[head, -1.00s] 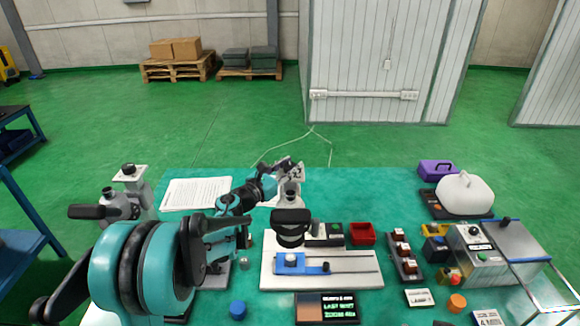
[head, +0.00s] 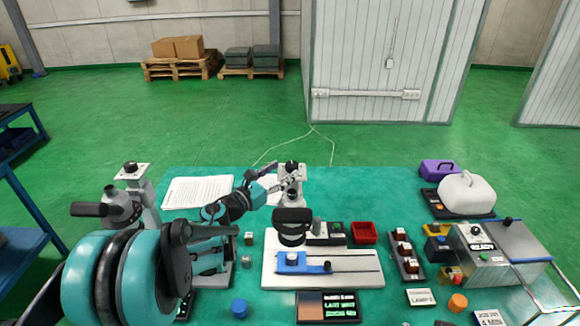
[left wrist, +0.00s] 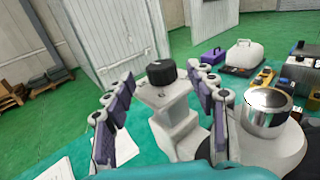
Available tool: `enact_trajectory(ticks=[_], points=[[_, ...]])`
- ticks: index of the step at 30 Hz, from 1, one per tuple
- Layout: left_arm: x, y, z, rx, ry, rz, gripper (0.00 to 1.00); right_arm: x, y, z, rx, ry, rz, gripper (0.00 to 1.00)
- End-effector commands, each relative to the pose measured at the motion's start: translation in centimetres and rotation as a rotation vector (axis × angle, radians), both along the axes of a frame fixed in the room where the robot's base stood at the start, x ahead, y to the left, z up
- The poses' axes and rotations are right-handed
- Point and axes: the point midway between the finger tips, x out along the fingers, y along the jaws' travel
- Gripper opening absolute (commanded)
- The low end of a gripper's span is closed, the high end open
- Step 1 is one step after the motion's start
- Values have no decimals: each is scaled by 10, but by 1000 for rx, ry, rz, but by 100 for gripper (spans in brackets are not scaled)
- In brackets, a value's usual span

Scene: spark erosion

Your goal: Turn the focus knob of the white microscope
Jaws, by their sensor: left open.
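The white microscope (head: 298,199) stands at the back middle of the teal bench, with a black knob (head: 291,165) on top. My left gripper (head: 277,177) is beside it on the left, its jaws open toward it. In the left wrist view the black knob (left wrist: 161,73) and the white microscope body (left wrist: 177,122) show between the two open fingers (left wrist: 160,85), with space visible on both sides of the knob. I cannot tell how far the fingertips are from the knob in depth. Nothing is held. My right gripper is not in view.
A second pale microscope-like device (head: 131,190) stands at the bench's left edge. Papers (head: 197,192) lie left of my gripper. A white plate with a blue slider (head: 321,269) and a red tray (head: 363,233) are in front.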

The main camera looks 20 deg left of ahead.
Motion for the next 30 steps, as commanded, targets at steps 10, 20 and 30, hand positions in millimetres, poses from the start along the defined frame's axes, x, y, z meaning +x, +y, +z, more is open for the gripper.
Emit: enact_trajectory(ticks=[10,20,30], points=[[-57,25,0,0,0,1,56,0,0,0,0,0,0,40],[-64,27,0,0,0,-1,56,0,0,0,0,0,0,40],[-63,27,11,-60,-3,26,56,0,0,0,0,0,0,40]])
